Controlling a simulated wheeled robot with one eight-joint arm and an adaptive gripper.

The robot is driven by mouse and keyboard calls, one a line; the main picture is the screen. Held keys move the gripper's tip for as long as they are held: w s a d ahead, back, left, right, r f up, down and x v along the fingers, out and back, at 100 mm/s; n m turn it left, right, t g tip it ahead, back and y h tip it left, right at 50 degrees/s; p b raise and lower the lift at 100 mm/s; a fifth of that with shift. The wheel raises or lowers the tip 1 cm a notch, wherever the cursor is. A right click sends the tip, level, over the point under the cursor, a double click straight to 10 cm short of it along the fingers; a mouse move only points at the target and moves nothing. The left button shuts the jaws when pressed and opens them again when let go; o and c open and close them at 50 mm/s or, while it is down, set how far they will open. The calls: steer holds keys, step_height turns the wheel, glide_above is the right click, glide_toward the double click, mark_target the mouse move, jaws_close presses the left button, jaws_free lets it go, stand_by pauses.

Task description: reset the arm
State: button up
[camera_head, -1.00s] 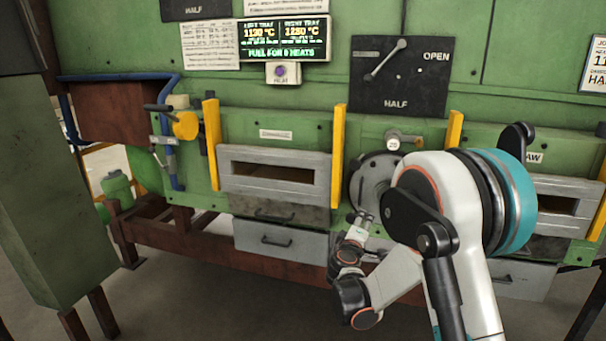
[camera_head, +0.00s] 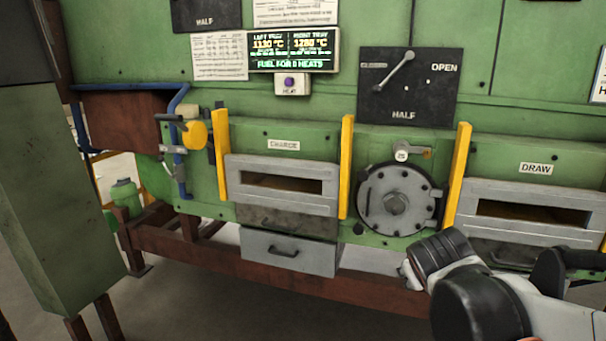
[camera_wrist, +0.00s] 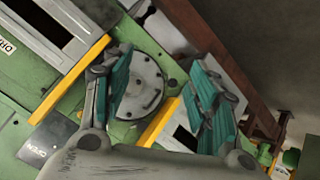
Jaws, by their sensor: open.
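My gripper (camera_wrist: 158,95) is open and empty in the wrist view, its two teal-padded fingers spread apart. Between and beyond the fingers shows the round grey bolted hatch (camera_wrist: 145,85) of the green furnace, apart from them. In the head view my arm is folded at the lower right, below the round hatch (camera_head: 393,200) and the DRAW door (camera_head: 530,212). The gripper's fingers cannot be made out clearly there.
The CHARGE door (camera_head: 281,186) stands between yellow posts (camera_head: 221,155), with a grey drawer (camera_head: 288,252) below. A green cabinet (camera_head: 50,190) stands at the left. A blue pipe with a yellow valve (camera_head: 195,135) juts out. The floor in front is clear.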

steer(key=s+a+f+m+g+y, duration=0.1)
steer(key=s+a+f+y, duration=0.1)
steer(key=s, duration=0.7)
steer(key=s+a+f+m+g+y, duration=0.1)
steer(key=s+a+f+y, duration=0.1)
steer(key=s, duration=0.6)
steer(key=shift+s+a, duration=0.35)
steer(key=shift+a, duration=0.25)
steer(key=shift+f, duration=0.1)
